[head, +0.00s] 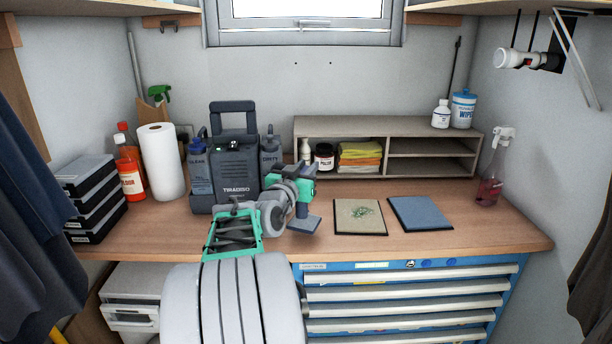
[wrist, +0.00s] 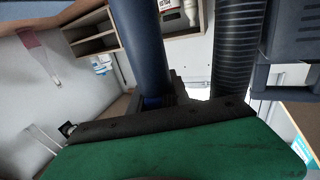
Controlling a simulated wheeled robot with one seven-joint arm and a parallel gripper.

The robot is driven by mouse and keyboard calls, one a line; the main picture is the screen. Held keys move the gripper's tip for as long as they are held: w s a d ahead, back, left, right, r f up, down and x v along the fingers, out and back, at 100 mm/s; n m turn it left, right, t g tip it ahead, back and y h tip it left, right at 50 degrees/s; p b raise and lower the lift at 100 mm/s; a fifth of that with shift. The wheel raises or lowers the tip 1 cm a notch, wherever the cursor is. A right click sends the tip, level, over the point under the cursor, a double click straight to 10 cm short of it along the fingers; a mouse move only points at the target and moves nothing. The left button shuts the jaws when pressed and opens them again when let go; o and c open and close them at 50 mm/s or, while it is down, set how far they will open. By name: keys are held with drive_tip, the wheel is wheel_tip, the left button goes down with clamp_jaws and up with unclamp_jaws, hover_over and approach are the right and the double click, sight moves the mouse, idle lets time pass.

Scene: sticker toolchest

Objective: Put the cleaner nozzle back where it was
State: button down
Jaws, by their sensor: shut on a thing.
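My gripper (head: 299,190) is at the bench front, to the right of the grey carpet cleaner (head: 234,178). It is shut on the cleaner nozzle (head: 304,223), a blue-grey piece with a flat foot that hangs low over the bench. I cannot tell whether the foot touches the bench top. In the wrist view the nozzle's blue tube (wrist: 143,45) rises from between the jaws (wrist: 165,98). A dark ribbed hose (wrist: 236,45) runs beside it. The fingers' grip is partly hidden by the green hand. The nozzle's holder on the cleaner is not clearly visible.
A beige pad with green marks (head: 360,228) and a blue pad (head: 420,212) lie right of the nozzle. A grey shelf unit (head: 400,132) stands behind. A paper roll (head: 160,160) and red bottles (head: 131,180) stand left. A spray bottle (head: 490,190) is far right.

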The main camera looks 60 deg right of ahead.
drive_tip(key=shift+f, duration=1.75)
drive_tip(key=c, duration=1.2)
unclamp_jaws()
drive_tip(key=shift+r, duration=0.15)
